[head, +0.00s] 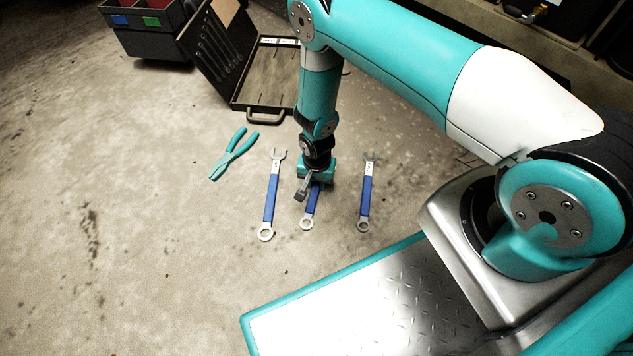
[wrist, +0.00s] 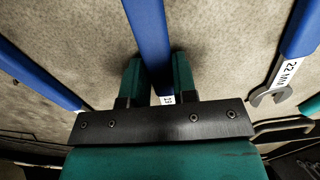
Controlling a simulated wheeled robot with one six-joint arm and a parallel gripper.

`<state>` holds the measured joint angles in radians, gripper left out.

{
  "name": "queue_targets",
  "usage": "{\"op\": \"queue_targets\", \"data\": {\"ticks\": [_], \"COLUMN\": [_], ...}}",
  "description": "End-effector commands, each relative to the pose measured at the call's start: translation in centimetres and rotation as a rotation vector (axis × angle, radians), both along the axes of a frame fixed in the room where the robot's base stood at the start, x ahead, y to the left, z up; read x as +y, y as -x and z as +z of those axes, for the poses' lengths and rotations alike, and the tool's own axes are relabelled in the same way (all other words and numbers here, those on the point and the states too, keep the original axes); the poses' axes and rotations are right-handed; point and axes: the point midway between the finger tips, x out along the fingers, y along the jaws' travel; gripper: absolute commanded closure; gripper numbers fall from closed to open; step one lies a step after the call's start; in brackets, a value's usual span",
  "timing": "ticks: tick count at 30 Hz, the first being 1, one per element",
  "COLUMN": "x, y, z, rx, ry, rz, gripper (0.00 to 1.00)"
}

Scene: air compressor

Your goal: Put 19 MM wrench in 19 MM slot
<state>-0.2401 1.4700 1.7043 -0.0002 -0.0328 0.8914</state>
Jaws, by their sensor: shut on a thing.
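Three blue-handled wrenches lie on the concrete floor. The middle one, the 19 MM wrench (head: 310,207), is under my gripper (head: 314,181), which hides its upper part in the head view. In the wrist view my gripper (wrist: 156,82) is shut on its blue handle (wrist: 148,38), with a finger on each side. Its white label is mostly covered by the gripper; 19 seems to show. An open black case (head: 268,112) stands behind my gripper. Its raised lid (head: 213,52) has a row of dark, long slots; their size marks are too small to read.
A larger wrench (head: 270,199) lies to the left and a smaller one (head: 367,193) to the right. A label in the wrist view reads 22 MM (wrist: 286,72). Teal pliers (head: 233,155) lie farther left. A dark bin (head: 150,30) stands back left. The left floor is clear.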

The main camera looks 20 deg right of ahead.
Motion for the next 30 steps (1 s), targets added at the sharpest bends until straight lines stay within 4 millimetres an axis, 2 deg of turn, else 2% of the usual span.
{"op": "queue_targets", "data": {"ticks": [5, 8, 14, 21, 25, 30], "x": [0.0, 0.0, 0.0, 0.0, 0.0, 0.0], "y": [0.0, 0.0, -0.1, -0.1, 0.0, 0.0], "z": [0.8, 2.0, 6.8, 14.1, 17.0, 19.3], "rx": [-0.001, -0.001, -0.001, -0.001, -0.001, -0.001], "ry": [0.000, 0.000, 0.000, 0.000, 0.000, 0.000], "rz": [0.000, 0.000, 0.000, 0.000, 0.000, 0.000], "gripper": [1.00, 1.00, 1.00, 1.00, 1.00, 1.00]}}
